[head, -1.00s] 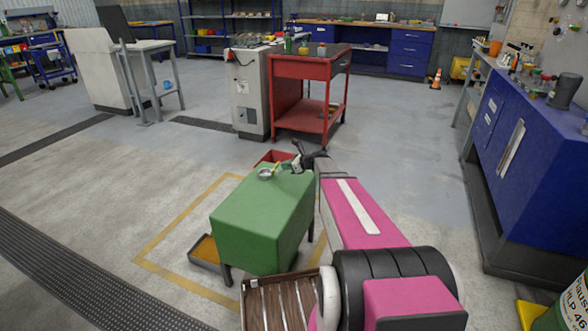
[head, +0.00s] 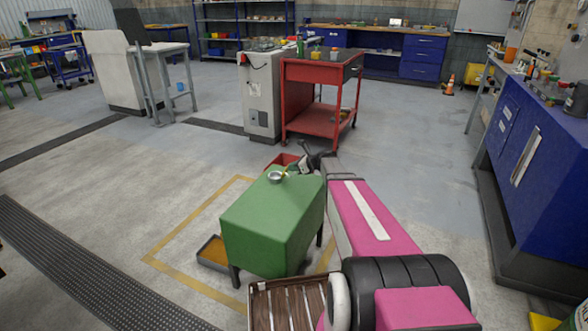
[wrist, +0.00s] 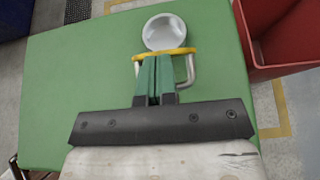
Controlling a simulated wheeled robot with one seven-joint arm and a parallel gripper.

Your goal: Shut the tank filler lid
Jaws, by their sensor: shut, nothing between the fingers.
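The green tank (head: 265,225) stands on the floor in front of me. On its top is a round silver filler neck (head: 275,177), also near the top of the wrist view (wrist: 164,32). The filler lid (wrist: 165,53) looks raised beside the neck; its yellow edge shows nearly edge-on, with a bent metal handle (wrist: 190,70) on the gripper's side. My gripper (wrist: 157,62) is shut and empty, its green fingertips right at the yellow edge, within the span of the handle. I cannot tell whether they touch the lid. In the head view, my gripper (head: 306,160) is small.
A red bin (wrist: 280,40) stands beside the tank's far side. A tray with orange contents (head: 213,253) lies on the floor left of the tank. A red trolley (head: 318,100) stands beyond, and a blue cabinet (head: 540,190) is at right.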

